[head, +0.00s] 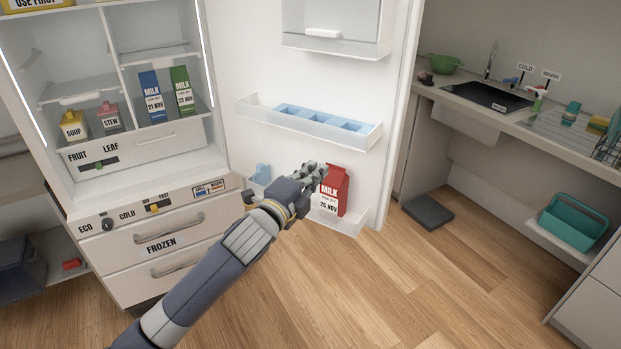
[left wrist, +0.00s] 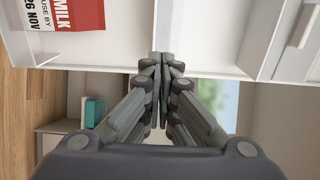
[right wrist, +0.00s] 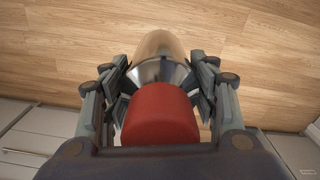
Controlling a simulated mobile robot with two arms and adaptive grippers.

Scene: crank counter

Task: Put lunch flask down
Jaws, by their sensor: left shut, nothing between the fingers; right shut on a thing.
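The lunch flask (right wrist: 160,118) shows in the right wrist view, with a red part nearest the camera and a shiny metal body beyond it. My right gripper (right wrist: 163,75) is shut on it, one finger set on each side, above a wood floor. The right gripper is outside the head view. My left gripper (head: 312,172) is shut and empty at the open fridge door, just left of the red milk carton. In the left wrist view its fingers (left wrist: 161,60) meet in front of the white door shelf.
The fridge door (head: 310,80) stands open, with a red milk carton (head: 333,190) in its lower shelf. A counter (head: 520,120) with a sink is at right.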

